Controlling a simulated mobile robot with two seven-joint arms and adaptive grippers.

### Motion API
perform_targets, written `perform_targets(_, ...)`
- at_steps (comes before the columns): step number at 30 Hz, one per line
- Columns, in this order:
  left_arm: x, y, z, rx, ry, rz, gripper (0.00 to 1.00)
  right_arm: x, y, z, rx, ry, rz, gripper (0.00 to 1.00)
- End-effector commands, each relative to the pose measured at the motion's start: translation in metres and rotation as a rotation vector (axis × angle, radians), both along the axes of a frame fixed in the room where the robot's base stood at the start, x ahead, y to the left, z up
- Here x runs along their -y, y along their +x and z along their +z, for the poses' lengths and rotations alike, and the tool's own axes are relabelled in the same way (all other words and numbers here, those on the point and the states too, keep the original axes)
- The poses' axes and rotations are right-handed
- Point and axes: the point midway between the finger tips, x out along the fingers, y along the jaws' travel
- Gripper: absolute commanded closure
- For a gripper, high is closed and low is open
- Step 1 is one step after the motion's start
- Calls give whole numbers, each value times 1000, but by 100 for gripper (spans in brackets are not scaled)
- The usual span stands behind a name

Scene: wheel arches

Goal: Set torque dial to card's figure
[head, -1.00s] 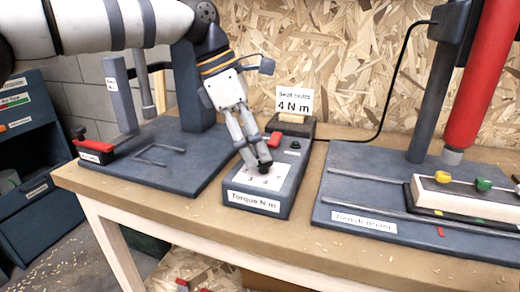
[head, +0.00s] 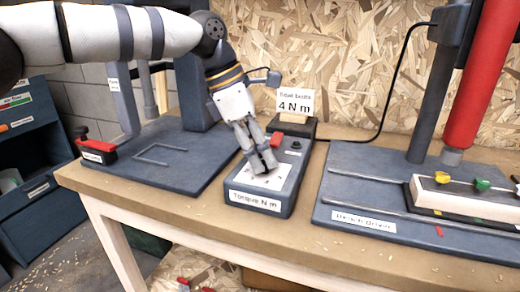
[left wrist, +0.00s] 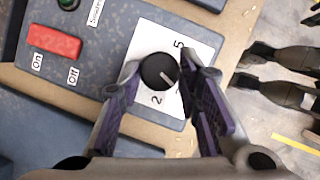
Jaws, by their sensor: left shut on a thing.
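The torque box (head: 238,200), labelled "Torque N m", stands on the bench. My left gripper (head: 264,162) reaches down over its white dial plate. In the left wrist view, the round black dial (left wrist: 158,70) is between the two fingertips of my left gripper (left wrist: 156,80), which is shut on it. The dial's white pointer mark aims to the lower right, between the printed 5 and 2; the right finger hides part of the scale there. The card (head: 295,103) behind the box reads 4 N m. My right gripper is not in view.
A red switch (left wrist: 54,42) marked On and Off and a green button (left wrist: 68,4) are on the box beside the dial plate. A grey fixture base (head: 150,165) stands left of the box. A bench driver base (head: 380,190) with a red column stands right.

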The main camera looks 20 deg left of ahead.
Motion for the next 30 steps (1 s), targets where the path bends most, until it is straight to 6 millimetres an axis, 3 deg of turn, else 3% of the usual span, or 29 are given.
perform_targets(12, 1, -5, 6, 8, 0, 301, 97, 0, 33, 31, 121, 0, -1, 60)
perform_targets(30, 4, -5, 0, -1, 0, 739, 97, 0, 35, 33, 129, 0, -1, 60)
